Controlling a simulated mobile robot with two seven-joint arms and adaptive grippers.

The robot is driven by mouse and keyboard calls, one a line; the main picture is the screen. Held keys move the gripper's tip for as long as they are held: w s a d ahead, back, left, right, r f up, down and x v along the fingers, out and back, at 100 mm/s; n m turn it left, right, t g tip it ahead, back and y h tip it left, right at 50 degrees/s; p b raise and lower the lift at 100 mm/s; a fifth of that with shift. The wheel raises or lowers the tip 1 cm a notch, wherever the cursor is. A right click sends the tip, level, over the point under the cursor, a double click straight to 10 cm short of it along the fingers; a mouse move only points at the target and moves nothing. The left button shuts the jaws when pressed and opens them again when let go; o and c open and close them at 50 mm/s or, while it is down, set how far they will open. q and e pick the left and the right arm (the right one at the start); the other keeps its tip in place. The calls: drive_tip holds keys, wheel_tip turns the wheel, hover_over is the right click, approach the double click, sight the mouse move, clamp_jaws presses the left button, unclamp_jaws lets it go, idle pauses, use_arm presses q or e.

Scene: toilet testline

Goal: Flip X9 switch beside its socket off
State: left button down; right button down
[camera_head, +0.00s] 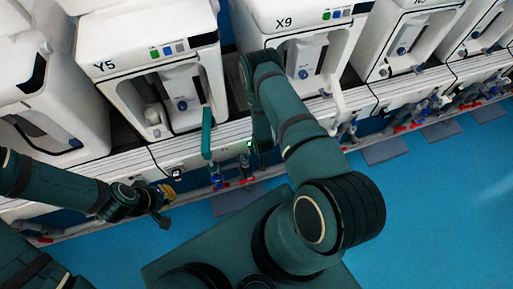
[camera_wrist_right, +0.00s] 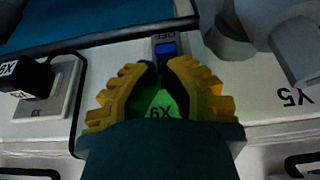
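The X9 switch is a small blue rocker (camera_wrist_right: 166,48) on the white panel, just beyond my right fingertips in the right wrist view. My right gripper (camera_wrist_right: 161,68) has yellow fingers and black pads. Its tips are almost together, with nothing held. A green-lit X9 label (camera_wrist_right: 161,108) shows between the fingers, upside down. The X9 socket (camera_wrist_right: 58,98) is at the left with a black plug (camera_wrist_right: 28,78) in it. In the head view my right arm bends down in front of the X9 machine (camera_head: 300,30) and hides the switch. My left gripper (camera_head: 166,205) is open and empty, low at the left.
The Y5 machine (camera_head: 105,50) stands left of X9, with more machines to the right. A white ledge (camera_head: 220,140) runs below them with hoses and red-blue valves (camera_head: 245,170). In the right wrist view a grey cylinder (camera_wrist_right: 228,35) is close right of the fingers.

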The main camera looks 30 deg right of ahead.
drive_tip(key=shift+s+a+f+t+h+b, duration=0.15)
drive_tip(key=shift+s+t, duration=0.1)
drive_tip(key=shift+t, duration=0.3)
drive_tip(key=shift+s+d+f+t+h+b, duration=0.1)
drive_tip(key=shift+s+t+h+b, duration=0.1)
drive_tip(key=shift+t, duration=0.35)
drive_tip(key=shift+s+a+f+t, duration=0.1)
drive_tip(key=shift+s+f+t, duration=0.1)
drive_tip(key=shift+t, duration=0.4)
drive_tip(key=shift+s+a+f+t+h+b, duration=0.15)
drive_tip(key=shift+f+t+h+b, duration=0.1)
drive_tip(key=shift+t+b, duration=0.35)
drive_tip(key=shift+s+d+f+t+h+b, duration=0.1)
drive_tip(key=shift+s+t+h+b, duration=0.15)
drive_tip(key=shift+t, duration=0.55)
drive_tip(key=shift+f, duration=0.15)
idle(0.4)
drive_tip(key=shift+w, duration=0.15)
drive_tip(key=shift+w+r+b, duration=0.25)
drive_tip(key=shift+w+b, duration=0.05)
drive_tip(key=shift+w, duration=0.3)
idle(0.4)
